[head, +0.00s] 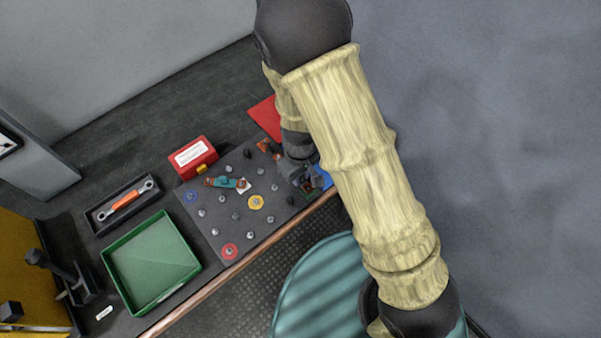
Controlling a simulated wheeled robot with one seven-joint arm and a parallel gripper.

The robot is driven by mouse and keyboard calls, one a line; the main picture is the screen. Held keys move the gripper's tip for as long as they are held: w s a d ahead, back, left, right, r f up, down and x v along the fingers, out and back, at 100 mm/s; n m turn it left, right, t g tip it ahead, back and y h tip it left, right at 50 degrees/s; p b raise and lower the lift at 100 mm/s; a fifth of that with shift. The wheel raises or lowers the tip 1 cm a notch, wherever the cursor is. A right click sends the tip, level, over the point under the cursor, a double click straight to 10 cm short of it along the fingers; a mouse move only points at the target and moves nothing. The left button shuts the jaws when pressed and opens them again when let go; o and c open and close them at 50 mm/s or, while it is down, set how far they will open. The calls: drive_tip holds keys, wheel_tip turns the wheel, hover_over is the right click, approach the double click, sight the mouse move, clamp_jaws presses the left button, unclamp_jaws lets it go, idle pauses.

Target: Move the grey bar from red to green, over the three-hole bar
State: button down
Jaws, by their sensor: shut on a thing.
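My gripper (306,184) is at the right end of the dark post board (213,222), low over its edge. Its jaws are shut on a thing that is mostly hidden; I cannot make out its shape. No grey bar shows clearly on the open part of the board. A bar with a teal middle and copper-coloured ends (225,183) lies across posts at the upper left; its holes are too small to count. The post in the red ring (230,252) carries no bar. No green ring shows; my arm and gripper hide the board's right end.
A blue ring (190,197) and a yellow ring (256,202) mark other posts. A reddish part (265,147) is at the board's back. Around the board are a red box (193,157), a wrench tray (122,204), a green tray (151,262) and a teal stool (320,290).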

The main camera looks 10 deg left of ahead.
drive_tip(key=c, duration=1.2)
unclamp_jaws()
drive_tip(key=shift+r, duration=0.1)
wheel_tip(320, 180, up, 17)
drive_tip(key=p, duration=0.3)
drive_tip(key=shift+r+p, duration=0.1)
drive_tip(key=shift+p, duration=0.3)
drive_tip(key=d+r+m+t+p, duration=0.1)
drive_tip(key=d+r+m, duration=0.2)
drive_tip(key=d, duration=0.4)
drive_tip(key=s+d+r+m+p, duration=0.1)
drive_tip(key=d+r+m+p, duration=0.1)
drive_tip(key=d, duration=0.5)
drive_tip(key=d+r+m+t+p, duration=0.1)
drive_tip(key=d+r+m+p, duration=0.1)
drive_tip(key=d+r+m, duration=0.3)
drive_tip(key=shift+s+d+r+t, duration=0.1)
drive_tip(key=shift+s+d+t, duration=0.05)
drive_tip(key=shift+d, duration=0.65)
drive_tip(key=shift+s+d+r+t, duration=0.1)
drive_tip(key=shift+d+t, duration=0.05)
drive_tip(key=shift+d, duration=0.65)
